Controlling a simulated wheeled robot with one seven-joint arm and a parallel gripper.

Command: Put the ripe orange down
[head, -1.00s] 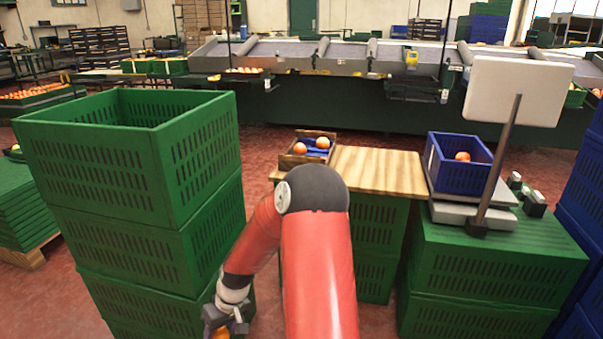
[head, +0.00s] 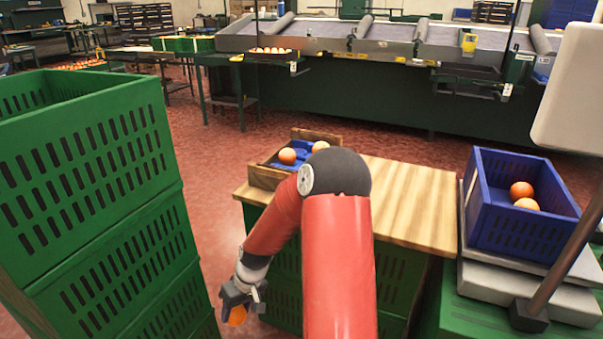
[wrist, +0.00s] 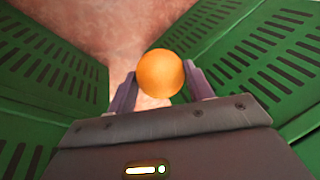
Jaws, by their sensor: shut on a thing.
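My gripper (head: 236,302) is low in the head view, between the tall green crate stack and the wooden-topped stand. It is shut on an orange (head: 238,316), a plain orange-coloured fruit. In the wrist view the orange (wrist: 160,73) sits between the two fingers, above red floor, with green crate walls on both sides. Two more oranges (head: 287,156) lie in a wooden box with a blue liner (head: 268,178) on the wooden top. Two oranges (head: 521,190) lie in the blue crate (head: 515,235) on the scale at the right.
Stacked green crates (head: 90,160) rise high on the left. The wooden top (head: 415,200) is bare right of the box. A scale (head: 495,282) with a post and pale display (head: 575,85) stands at the right. A conveyor line (head: 370,85) runs behind.

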